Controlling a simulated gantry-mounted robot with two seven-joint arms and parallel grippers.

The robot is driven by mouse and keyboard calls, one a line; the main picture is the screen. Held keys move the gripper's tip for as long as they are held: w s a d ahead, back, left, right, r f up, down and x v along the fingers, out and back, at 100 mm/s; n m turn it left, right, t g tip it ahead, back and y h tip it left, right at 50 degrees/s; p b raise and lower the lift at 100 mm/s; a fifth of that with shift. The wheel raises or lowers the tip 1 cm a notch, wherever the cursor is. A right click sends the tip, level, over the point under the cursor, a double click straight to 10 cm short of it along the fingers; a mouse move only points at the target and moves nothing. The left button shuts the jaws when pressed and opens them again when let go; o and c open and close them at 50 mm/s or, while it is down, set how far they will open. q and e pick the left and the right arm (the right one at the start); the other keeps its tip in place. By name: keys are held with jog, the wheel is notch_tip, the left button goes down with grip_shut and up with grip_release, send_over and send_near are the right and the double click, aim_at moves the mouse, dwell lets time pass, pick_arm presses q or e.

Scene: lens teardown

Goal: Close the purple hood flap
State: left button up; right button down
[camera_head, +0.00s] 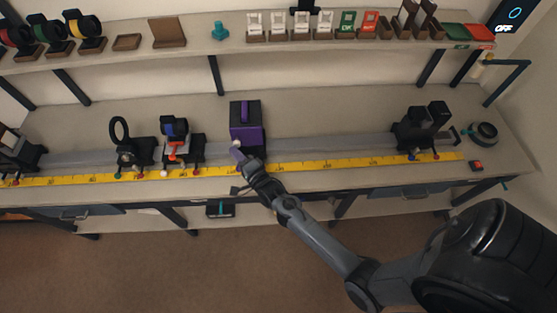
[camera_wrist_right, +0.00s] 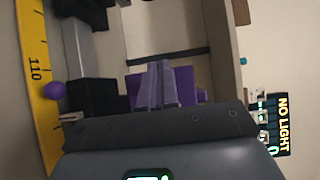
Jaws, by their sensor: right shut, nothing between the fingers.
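The purple hood (camera_head: 247,137) stands on the rail at mid-bench, a box with a dark upper part and purple front. A narrow upright purple strip (camera_head: 243,112) shows on its dark part; I cannot tell for sure which part is the flap or how far it stands open. In the right wrist view a purple panel (camera_wrist_right: 187,82) shows behind my fingers. My right gripper (camera_head: 238,154) is just in front of the hood's lower front. Its fingers (camera_wrist_right: 157,84) are shut together and empty; contact with the hood cannot be told. My left gripper is out of view.
A yellow ruler (camera_head: 320,165) runs along the bench front. On the rail, a ring holder (camera_head: 119,130) and a blue-and-orange mount (camera_head: 174,130) stand left of the hood, and a black mount (camera_head: 420,128) far right. The rail between hood and black mount is clear.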

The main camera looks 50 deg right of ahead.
jog(key=shift+s+d, duration=0.1)
jog(key=s+a+r+n+g+y, duration=0.1)
jog(key=s+a+r+n+g, duration=0.15)
jog(key=s+n+g, duration=0.8)
jog(key=s+a+r+n+g+y, duration=0.1)
jog(key=s+a+n+g+y, duration=0.2)
jog(key=s+n, duration=1.3)
jog(key=s+r+m+p, duration=0.2)
jog(key=r+p, duration=0.7)
jog(key=s+r+m+h+p, duration=0.1)
jog(key=s+r+m+p, duration=0.1)
jog(key=r+p, duration=0.6)
jog(key=shift+s+r+m+g+p, duration=0.3)
jog(key=shift+r+m+g+p, duration=0.05)
jog(key=shift+r+m, duration=0.1)
